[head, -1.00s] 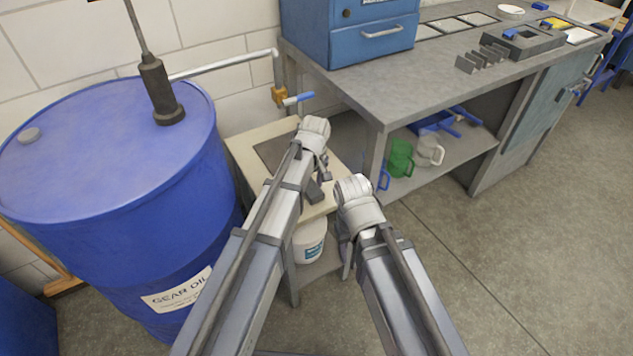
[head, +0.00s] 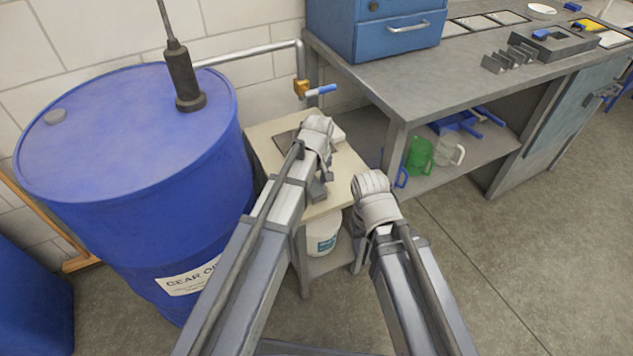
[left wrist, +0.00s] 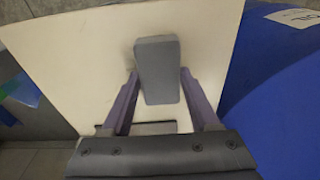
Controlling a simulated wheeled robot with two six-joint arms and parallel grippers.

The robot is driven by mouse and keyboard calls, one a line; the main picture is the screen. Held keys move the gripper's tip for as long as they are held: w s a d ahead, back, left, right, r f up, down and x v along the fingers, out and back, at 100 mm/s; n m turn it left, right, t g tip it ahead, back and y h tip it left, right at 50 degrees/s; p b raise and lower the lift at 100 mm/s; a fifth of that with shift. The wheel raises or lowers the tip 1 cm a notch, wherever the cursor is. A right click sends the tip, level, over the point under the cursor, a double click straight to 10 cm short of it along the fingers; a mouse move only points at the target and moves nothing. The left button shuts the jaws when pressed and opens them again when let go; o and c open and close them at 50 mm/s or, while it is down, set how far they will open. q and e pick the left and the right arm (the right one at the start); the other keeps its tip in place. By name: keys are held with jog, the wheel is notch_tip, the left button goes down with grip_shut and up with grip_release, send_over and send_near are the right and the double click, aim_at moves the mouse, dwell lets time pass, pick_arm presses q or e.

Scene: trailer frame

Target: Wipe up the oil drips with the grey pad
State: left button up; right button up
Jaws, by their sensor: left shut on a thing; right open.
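My left gripper (left wrist: 160,95) is shut on the grey pad (left wrist: 158,70). In the left wrist view the pad sits between the two fingers and reaches out past them, over the cream tabletop (left wrist: 85,60). In the head view the grey pad (head: 317,191) shows just below my left wrist, over the small table (head: 338,185); I cannot tell if it touches the top. My right gripper (head: 358,262) is open and empty, low beside the table's right front side, and partly hidden by its arm. I can make out no oil drips; my left arm covers part of the tabletop.
A blue gear oil drum (head: 120,140) stands close on the left. A tap with a blue lever (head: 320,90) hangs over the table's back. A dark flat tray (head: 284,139) lies on the tabletop. A white bucket (head: 322,236) stands below. A workbench (head: 410,80) is at right.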

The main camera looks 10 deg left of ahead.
aim_at(344, 176)
pick_arm(q)
jog(key=shift+w+a, duration=0.3)
jog(key=shift+w, duration=0.2)
jog(key=shift+w+d, duration=0.75)
jog(key=shift+d, duration=0.2)
jog(key=shift+w+d, duration=0.4)
jog(key=shift+d, duration=0.2)
jog(key=shift+w+d, duration=0.5)
jog(key=shift+d, duration=0.3)
jog(key=shift+w+d, duration=0.5)
jog(key=shift+d, duration=0.25)
jog(key=shift+w+d, duration=0.55)
jog(key=shift+d, duration=0.2)
jog(key=shift+w+d, duration=0.55)
jog(key=shift+d, duration=0.2)
jog(key=shift+f, duration=0.1)
jog(key=shift+s, duration=0.1)
